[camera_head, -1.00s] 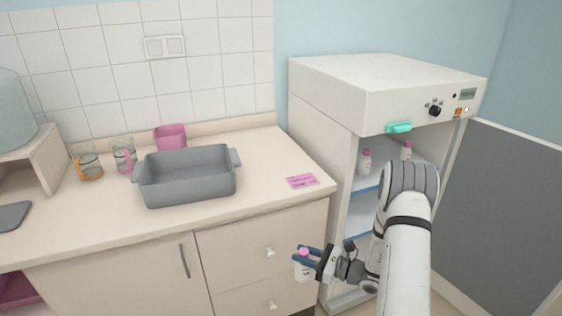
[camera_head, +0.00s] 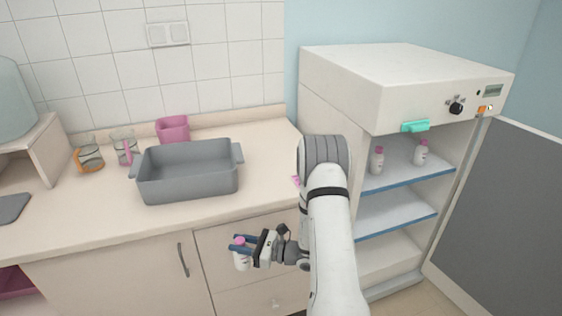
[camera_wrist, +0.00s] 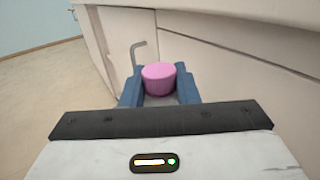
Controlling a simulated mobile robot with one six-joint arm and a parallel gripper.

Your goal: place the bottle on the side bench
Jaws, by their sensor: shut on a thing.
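My gripper (camera_head: 243,248) is shut on a small white bottle (camera_head: 242,262) with a pink cap. It holds the bottle about upright in front of the bench's drawer fronts, below the level of the bench top. In the wrist view the pink cap (camera_wrist: 158,78) sits between the blue fingers, and the bottle's body is mostly hidden below it. The side bench (camera_head: 75,222) has a pale beige top and runs along the tiled wall on the left.
A grey tub (camera_head: 188,188), a pink container (camera_head: 173,130) and two glass jugs (camera_head: 90,157) stand on the bench. My arm mostly covers a pink label. The open cabinet (camera_head: 340,95) at right holds two similar bottles (camera_head: 376,160).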

